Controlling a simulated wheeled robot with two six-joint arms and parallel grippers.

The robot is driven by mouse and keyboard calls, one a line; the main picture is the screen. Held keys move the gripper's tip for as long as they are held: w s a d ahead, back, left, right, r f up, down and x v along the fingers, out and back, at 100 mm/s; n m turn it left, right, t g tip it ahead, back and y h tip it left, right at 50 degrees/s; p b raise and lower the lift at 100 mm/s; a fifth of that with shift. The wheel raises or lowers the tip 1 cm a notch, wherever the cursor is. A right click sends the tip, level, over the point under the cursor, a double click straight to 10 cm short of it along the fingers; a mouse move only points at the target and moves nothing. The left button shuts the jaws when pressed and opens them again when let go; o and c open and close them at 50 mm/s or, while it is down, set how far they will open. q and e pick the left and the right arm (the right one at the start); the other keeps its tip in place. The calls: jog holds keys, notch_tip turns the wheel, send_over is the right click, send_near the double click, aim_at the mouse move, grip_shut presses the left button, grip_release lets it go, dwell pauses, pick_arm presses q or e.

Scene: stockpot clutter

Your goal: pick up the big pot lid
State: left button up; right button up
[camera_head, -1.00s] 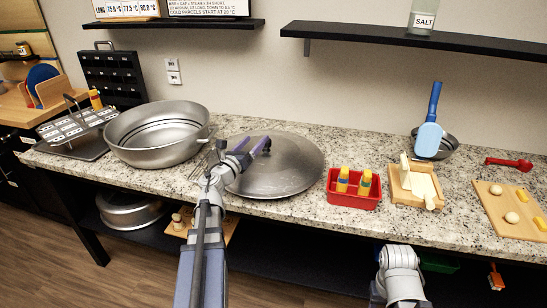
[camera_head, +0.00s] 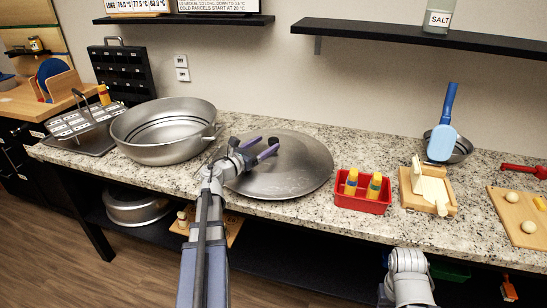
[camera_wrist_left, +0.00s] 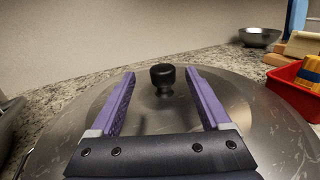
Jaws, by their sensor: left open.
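The big pot lid (camera_head: 300,178) is a wide, shallow grey metal disc lying on the granite counter, with a black knob (camera_wrist_left: 163,78) at its centre. My left gripper (camera_head: 270,143) is over the lid, reaching in from the left. Its two purple fingers are open. In the left wrist view, the fingers (camera_wrist_left: 160,74) stand on either side of the knob, with clear gaps; the knob is near the level of the tips. Nothing is held. In the head view the fingers partly hide the lid's centre. Of my right arm only a link shows; its gripper is out of view.
A large metal pot (camera_head: 158,148) stands left of the lid. A red bin (camera_head: 362,204) with yellow-topped bottles is close on the right, then a wooden board (camera_head: 408,193). A blue utensil (camera_head: 442,140) rests at a small bowl. A shelf (camera_head: 400,35) hangs above.

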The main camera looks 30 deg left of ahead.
aim_at(270, 142)
pick_arm(q)
jog(key=w, duration=0.2)
jog(key=w+d, duration=0.1)
jog(key=w, duration=0.1)
jog(key=shift+w, duration=0.3)
jog(key=shift+s, duration=0.1)
jog(key=shift+c, duration=0.4)
grip_shut()
dwell(0.6)
